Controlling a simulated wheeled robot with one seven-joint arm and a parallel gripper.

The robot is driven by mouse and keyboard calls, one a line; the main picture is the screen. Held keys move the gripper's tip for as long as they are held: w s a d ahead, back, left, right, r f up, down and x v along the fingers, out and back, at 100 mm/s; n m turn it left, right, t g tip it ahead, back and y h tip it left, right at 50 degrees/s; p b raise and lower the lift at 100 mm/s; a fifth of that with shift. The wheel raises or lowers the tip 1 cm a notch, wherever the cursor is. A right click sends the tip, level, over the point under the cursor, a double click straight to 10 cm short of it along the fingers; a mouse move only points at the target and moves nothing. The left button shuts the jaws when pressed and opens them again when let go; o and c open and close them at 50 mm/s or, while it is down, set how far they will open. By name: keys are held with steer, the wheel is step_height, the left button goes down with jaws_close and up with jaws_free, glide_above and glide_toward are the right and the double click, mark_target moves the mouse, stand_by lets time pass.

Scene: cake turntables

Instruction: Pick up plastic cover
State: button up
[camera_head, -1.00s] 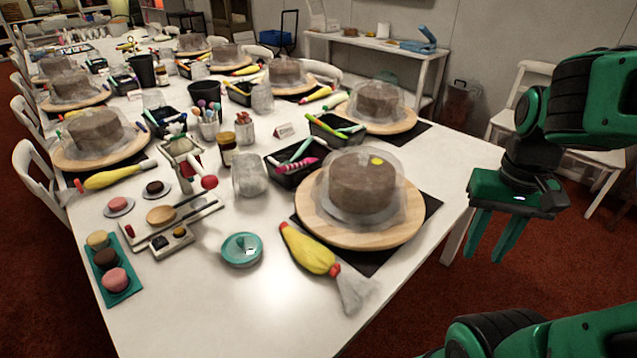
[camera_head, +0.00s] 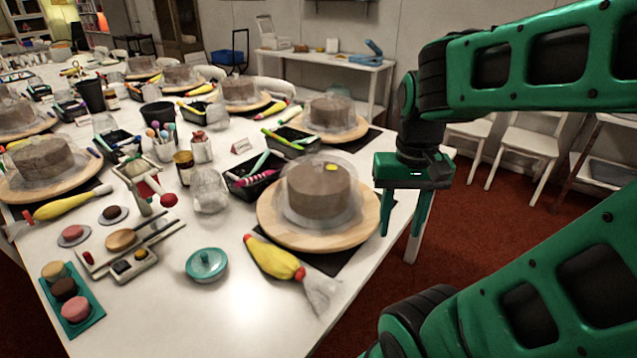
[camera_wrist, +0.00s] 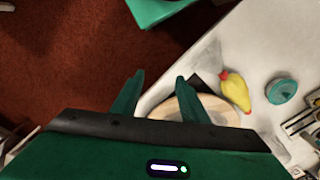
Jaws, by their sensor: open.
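The nearest clear plastic cover (camera_head: 290,215) is a see-through dome over a brown cake (camera_head: 320,195) with a yellow spot on top. Both stand on a round wooden turntable (camera_head: 272,233) at the table's right side. My gripper (camera_head: 402,225) is open and empty, pointing down, to the right of the turntable and apart from the cover. In the wrist view my gripper's fingers (camera_wrist: 155,95) are spread, with part of the wooden turntable (camera_wrist: 225,110) beyond them; the cover cannot be made out there.
A yellow piping bag (camera_head: 270,258) lies in front of the turntable. A teal lidded dish (camera_head: 206,264) stands to its left. A black tool tray (camera_head: 240,187) and a glass jar (camera_head: 208,190) are close behind. More covered cakes line the table.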

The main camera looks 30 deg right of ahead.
steer(key=w+d+r+m+h, duration=0.1)
steer(key=w+r+m, duration=0.15)
steer(key=w, duration=0.65)
steer(key=w+d+r+m+h, duration=0.1)
steer(key=w+r, duration=0.2)
steer(key=w, duration=0.5)
steer(key=m+t, duration=0.1)
steer(key=m, duration=0.2)
glide_toward(318, 161)
steer(key=f, duration=0.3)
steer(key=shift+d+f+h, duration=0.2)
steer(key=shift+f+h, duration=0.15)
steer(key=shift+h, duration=0.05)
steer(key=shift+w+x, duration=0.2)
steer(key=shift+x, duration=2.4)
jaws_close()
